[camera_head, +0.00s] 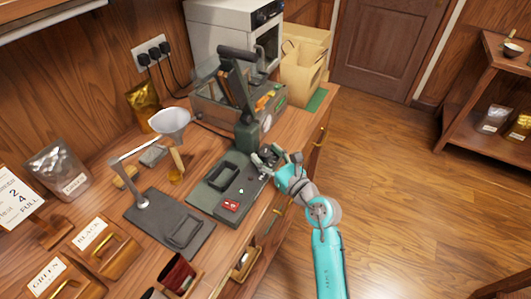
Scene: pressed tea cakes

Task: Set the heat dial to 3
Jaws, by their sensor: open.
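A dark green press (246,128) with a tall lever stands on the wooden counter. Its flat base (215,207) holds a dark rectangular mould, a small white spot and a small red panel (231,206). My gripper (266,160) is open at the right side of the press base, close to its dark fittings. I cannot tell whether it touches them. The heat dial cannot be clearly made out; it may be small or hidden by the gripper. Its setting cannot be read.
A lamp-like funnel (170,122) on a stand rises left of the press. Wooden boxes labelled GREEN and BLACK (105,250) sit at front left. Open floor (420,200) lies to the right.

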